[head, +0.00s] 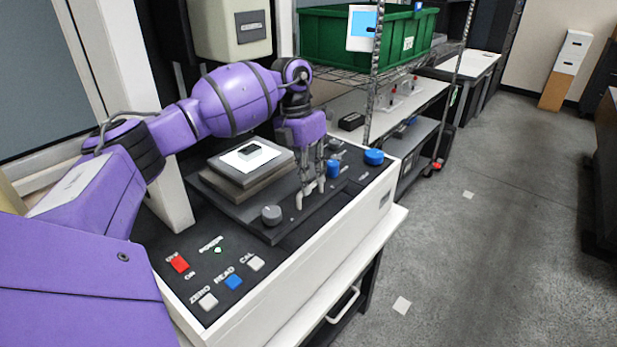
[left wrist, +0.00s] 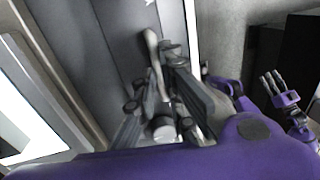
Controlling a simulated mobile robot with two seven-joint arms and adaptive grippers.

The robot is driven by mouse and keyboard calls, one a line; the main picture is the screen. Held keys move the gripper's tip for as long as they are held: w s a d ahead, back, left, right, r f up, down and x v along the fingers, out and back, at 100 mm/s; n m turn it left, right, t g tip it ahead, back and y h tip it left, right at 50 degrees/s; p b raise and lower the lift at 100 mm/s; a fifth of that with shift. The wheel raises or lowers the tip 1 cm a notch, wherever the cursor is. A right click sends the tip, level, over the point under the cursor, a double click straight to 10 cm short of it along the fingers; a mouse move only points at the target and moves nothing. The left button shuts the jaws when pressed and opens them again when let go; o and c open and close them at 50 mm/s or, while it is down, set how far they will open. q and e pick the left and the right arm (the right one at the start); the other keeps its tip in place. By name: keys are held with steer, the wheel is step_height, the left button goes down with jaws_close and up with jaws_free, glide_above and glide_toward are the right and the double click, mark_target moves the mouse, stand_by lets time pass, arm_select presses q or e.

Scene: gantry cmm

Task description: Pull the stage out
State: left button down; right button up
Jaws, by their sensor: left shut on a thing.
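The stage is a dark flat slide (head: 238,208) on the white console. It carries a stepped grey platform (head: 215,181) with a white sheet and a small grey block (head: 249,152). My left gripper (head: 311,193) points down at the front right of the stage and is shut on its front part. In the left wrist view the fingers (left wrist: 165,105) are close together over a grey surface. My right gripper (left wrist: 278,87) shows off to the right in that view, away from the stage; its opening is unclear.
A grey knob (head: 271,214) stands left of the left gripper; blue knobs (head: 373,157) stand to its right. Red, blue and white buttons (head: 233,282) sit at the console's near end. A wire shelf with a green bin (head: 340,40) stands behind.

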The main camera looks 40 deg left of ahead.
arm_select(q)
steer(key=shift+d+r, duration=0.1)
steer(key=shift+d, duration=0.2)
steer(key=d, duration=0.2)
steer(key=d+p, duration=0.1)
steer(key=d, duration=0.1)
steer(key=d+p, duration=0.1)
steer(key=d, duration=0.1)
steer(key=shift+s+d+r, duration=0.15)
steer(key=shift+s+d, duration=0.15)
steer(key=d+p, duration=0.1)
steer(key=d, duration=0.6)
steer(key=shift+s+f, duration=0.2)
steer(key=shift+f, duration=0.05)
steer(key=c, duration=1.9)
jaws_free()
steer(key=shift+o, duration=0.2)
